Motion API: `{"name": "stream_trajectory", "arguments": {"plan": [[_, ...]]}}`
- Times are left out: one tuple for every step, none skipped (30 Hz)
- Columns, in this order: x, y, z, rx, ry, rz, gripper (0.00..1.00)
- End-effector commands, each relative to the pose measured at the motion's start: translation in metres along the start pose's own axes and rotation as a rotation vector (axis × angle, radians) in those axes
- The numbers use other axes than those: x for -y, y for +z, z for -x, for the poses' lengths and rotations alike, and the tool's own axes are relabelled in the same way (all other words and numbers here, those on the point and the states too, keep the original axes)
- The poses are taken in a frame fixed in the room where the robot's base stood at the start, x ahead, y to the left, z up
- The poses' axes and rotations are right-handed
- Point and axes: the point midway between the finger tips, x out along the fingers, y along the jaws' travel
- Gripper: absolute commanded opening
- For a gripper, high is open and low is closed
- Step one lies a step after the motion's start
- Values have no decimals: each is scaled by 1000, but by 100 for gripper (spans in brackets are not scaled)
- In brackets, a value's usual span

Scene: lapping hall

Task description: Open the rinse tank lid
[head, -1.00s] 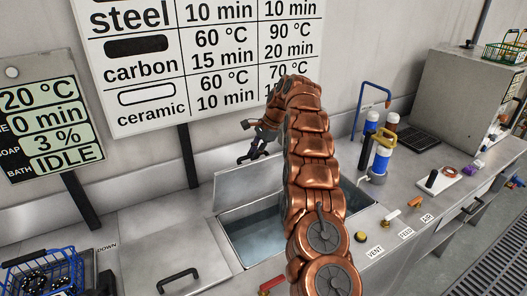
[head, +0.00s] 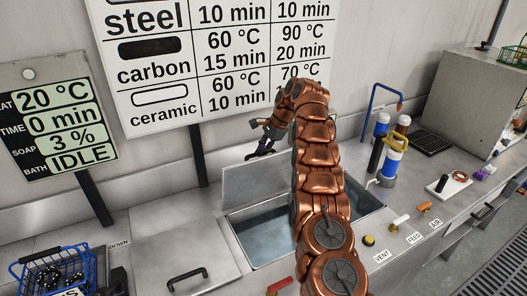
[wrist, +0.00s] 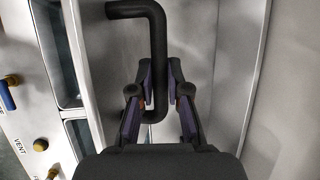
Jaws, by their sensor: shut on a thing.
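The grey metal lid (head: 258,185) stands steeply raised at the back of an open tank (head: 270,232) with liquid in it, in the head view. My gripper (head: 265,140) is above the lid's top edge, at its dark handle. In the wrist view the black bent bar handle (wrist: 157,45) runs down between the fingers of my gripper (wrist: 160,92), which is shut on it. The lid's face (wrist: 125,65) shows beside the handle. My arm hides the tank's middle and the lid's right part in the head view.
A closed lid with a black handle (head: 187,279) lies left of the open tank. A blue basket (head: 57,270) stands at far left. Right of the tank are a bottle with a yellow handle (head: 391,160) and valves by the VENT label (head: 382,256). A wall chart (head: 220,60) hangs behind.

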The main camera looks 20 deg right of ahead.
Motion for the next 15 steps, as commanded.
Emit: {"name": "stream_trajectory", "arguments": {"plan": [[0,-3,0,-3,-2,-4,0],[0,-3,0,-3,-2,-4,0],[0,-3,0,-3,-2,-4,0],[0,-3,0,-3,-2,-4,0],[0,-3,0,-3,-2,-4,0],[0,-3,0,-3,-2,-4,18],[0,-3,0,-3,-2,-4,21],[0,-3,0,-3,-2,-4,24],[0,-3,0,-3,-2,-3,28],[0,-2,0,-2,-2,-3,31],[0,-2,0,-2,-1,-3,34],[0,-1,0,-2,-1,-2,38],[0,-1,0,-1,-1,-2,41],[0,-1,0,-1,-1,-1,41],[0,-1,0,-1,-1,-1,41]]}}
